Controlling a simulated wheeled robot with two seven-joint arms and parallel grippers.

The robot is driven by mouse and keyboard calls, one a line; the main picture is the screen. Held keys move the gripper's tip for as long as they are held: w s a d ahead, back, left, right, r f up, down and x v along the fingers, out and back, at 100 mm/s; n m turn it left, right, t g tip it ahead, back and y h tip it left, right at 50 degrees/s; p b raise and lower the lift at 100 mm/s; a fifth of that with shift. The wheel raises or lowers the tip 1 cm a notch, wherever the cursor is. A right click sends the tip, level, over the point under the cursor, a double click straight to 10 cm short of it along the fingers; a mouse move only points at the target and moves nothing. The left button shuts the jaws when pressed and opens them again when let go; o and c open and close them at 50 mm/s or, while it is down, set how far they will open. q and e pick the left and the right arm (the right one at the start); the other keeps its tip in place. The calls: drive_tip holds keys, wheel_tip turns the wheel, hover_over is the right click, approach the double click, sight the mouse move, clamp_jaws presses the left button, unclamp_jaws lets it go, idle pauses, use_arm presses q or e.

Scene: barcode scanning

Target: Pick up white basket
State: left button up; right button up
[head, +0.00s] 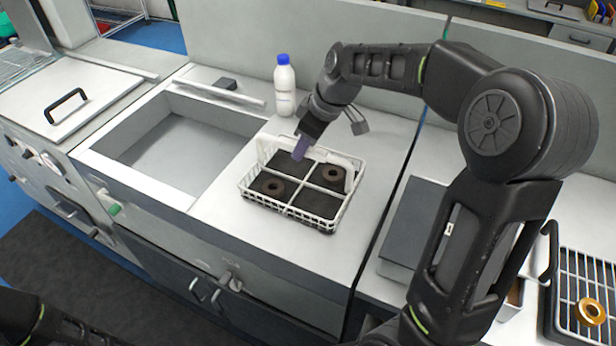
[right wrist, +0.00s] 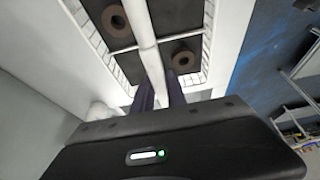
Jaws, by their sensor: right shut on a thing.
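The white basket (head: 284,208) is a wire basket with four compartments. It stands on the light counter right of the sink and shows at the top of the right wrist view (right wrist: 142,28). Brown ring-shaped parts (head: 274,187) lie on dark pads in two of its compartments. My right gripper (head: 301,148) is at the basket's far side, pointing down. In the right wrist view its fingers (right wrist: 159,92) straddle the white central bar and are shut on it. Whether the basket is off the counter cannot be told. My left gripper is out of view.
A white bottle with a blue cap (head: 284,86) stands behind the basket. An empty sink (head: 180,150) is to the left. A dark grey box (head: 410,222) and a black rack (head: 585,270) with a brass ring are to the right. Counter in front of the basket is clear.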

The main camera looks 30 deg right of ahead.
clamp_jaws()
idle(0.8)
drive_tip(key=shift+r, duration=0.15)
drive_tip(key=shift+r, duration=0.25)
wheel_tip(320, 180, up, 9)
drive_tip(key=shift+r+b, duration=0.15)
drive_tip(key=shift+b, duration=0.25)
idle(0.6)
